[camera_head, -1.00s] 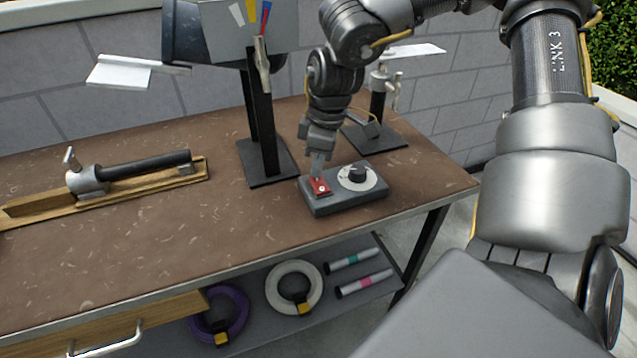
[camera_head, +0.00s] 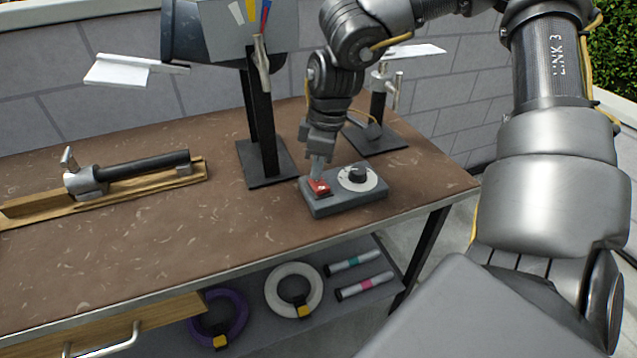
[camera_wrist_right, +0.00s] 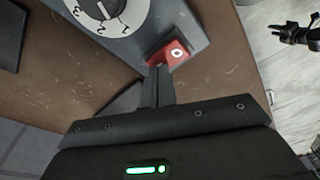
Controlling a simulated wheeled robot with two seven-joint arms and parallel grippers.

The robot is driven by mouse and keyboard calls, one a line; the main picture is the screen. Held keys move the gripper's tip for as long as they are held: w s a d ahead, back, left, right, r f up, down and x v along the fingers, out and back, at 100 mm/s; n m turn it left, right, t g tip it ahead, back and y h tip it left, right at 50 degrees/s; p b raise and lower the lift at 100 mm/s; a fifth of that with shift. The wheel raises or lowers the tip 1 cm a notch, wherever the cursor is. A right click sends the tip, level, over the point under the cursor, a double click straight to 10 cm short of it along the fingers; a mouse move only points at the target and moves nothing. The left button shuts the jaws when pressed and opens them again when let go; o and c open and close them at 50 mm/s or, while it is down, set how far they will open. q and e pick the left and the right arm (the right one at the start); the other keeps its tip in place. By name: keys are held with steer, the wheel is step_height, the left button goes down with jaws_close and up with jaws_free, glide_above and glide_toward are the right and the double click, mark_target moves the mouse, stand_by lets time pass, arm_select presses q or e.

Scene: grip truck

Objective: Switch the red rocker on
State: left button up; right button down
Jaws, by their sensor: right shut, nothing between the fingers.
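The red rocker (camera_head: 319,187) is set in the left part of a grey control box (camera_head: 345,203) on the brown workbench. A white ring mark shows on the rocker in the right wrist view (camera_wrist_right: 175,53). My right gripper (camera_head: 317,178) points down with its fingers shut and empty. Its tips are at the rocker's far side, touching or very close to it; the exact contact is hard to tell. In the right wrist view the closed fingertips (camera_wrist_right: 157,72) end at the rocker's edge. My left gripper is not in view.
A black dial on a white numbered plate (camera_head: 372,183) sits on the box right of the rocker. Dark stands (camera_head: 266,165) rise behind the box. A pipe on a wooden rail (camera_head: 130,168) lies at the left. Cable coils (camera_head: 293,289) lie on the lower shelf.

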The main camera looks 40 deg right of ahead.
step_height(320, 180, up, 7)
steer(key=p, duration=0.3)
steer(key=shift+f, duration=0.2)
steer(key=shift+f, duration=0.1)
stand_by(0.5)
